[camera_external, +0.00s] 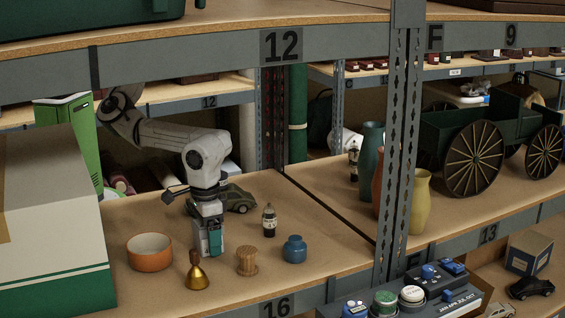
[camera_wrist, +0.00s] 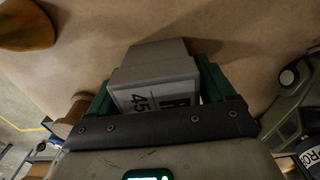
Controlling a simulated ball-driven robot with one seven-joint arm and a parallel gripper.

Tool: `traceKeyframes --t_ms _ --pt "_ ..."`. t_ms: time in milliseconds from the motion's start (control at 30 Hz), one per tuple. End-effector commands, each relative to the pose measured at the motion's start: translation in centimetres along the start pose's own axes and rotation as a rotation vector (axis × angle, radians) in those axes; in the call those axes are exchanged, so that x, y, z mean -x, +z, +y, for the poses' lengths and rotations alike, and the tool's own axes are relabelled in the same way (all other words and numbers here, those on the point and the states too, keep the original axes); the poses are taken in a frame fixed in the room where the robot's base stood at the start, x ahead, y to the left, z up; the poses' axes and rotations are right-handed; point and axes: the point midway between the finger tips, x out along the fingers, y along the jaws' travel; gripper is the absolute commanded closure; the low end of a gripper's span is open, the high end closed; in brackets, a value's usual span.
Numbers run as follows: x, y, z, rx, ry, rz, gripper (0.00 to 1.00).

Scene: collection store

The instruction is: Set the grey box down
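The grey box (camera_wrist: 155,93), with a white label reading "45", sits between the green fingers of my gripper (camera_wrist: 157,80) in the wrist view. My gripper is shut on it, with a finger along each side. In the external view my gripper (camera_external: 209,240) points straight down at the shelf board (camera_external: 325,225), and the grey box (camera_external: 201,240) shows partly behind a teal finger. The box is upright and low, at or just above the board; I cannot tell whether it touches.
A brass bell (camera_external: 197,273), wooden spool (camera_external: 247,261) and blue jar (camera_external: 294,249) stand in front and to the right. An orange bowl (camera_external: 149,252) is left. A dark bottle (camera_external: 269,220) and green toy car (camera_external: 237,198) are behind. Free board lies right of the jar.

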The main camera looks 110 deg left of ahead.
Motion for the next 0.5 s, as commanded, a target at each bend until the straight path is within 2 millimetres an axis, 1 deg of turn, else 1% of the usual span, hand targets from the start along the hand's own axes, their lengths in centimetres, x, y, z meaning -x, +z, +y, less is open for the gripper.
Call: traceKeyframes --t_ms 33,100,133,367,500 --pt "0.0 0.0 0.0 0.000 0.000 0.000 0.12" --pt "0.0 0.0 0.0 0.000 0.000 0.000 0.06" --pt "0.0 0.0 0.0 0.000 0.000 0.000 0.04" --pt "0.1 0.0 0.0 0.001 0.001 -0.001 0.04" --pt "1.1 0.0 0.0 0.002 0.002 0.000 0.04"
